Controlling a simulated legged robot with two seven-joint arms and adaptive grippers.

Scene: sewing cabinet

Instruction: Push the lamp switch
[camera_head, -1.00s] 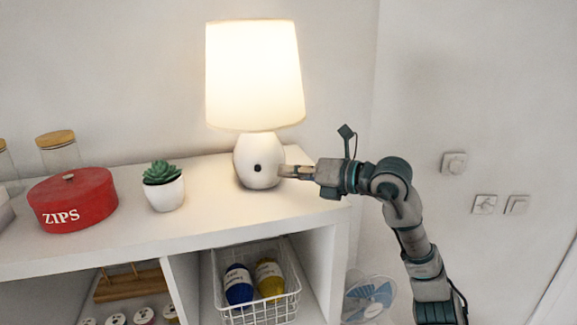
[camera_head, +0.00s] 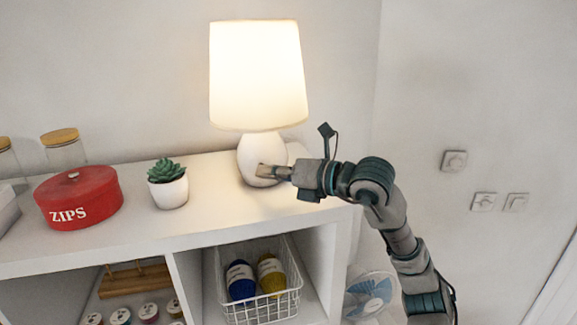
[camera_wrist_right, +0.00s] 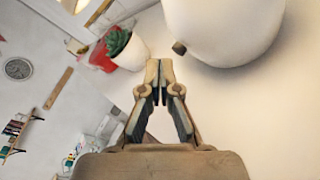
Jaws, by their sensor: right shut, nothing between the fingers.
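The lamp (camera_head: 258,80) is lit, with a pale shade and a rounded white base (camera_head: 260,146), and stands on the white cabinet top. Its switch (camera_wrist_right: 179,47) is a small dark block on the base in the right wrist view; in the head view the gripper hides it. My right gripper (camera_head: 262,170) is shut and empty, in front of the lamp base. In the right wrist view its fingertips (camera_wrist_right: 159,68) are just below and left of the switch, with a small gap in the picture. My left gripper is not in view.
A potted succulent (camera_head: 168,185) and a red ZIPS tin (camera_head: 78,200) stand left of the lamp. Glass jars (camera_head: 64,150) are behind the tin. A wire basket (camera_head: 262,311) with yarn sits in the shelf below. The cabinet top before the lamp is clear.

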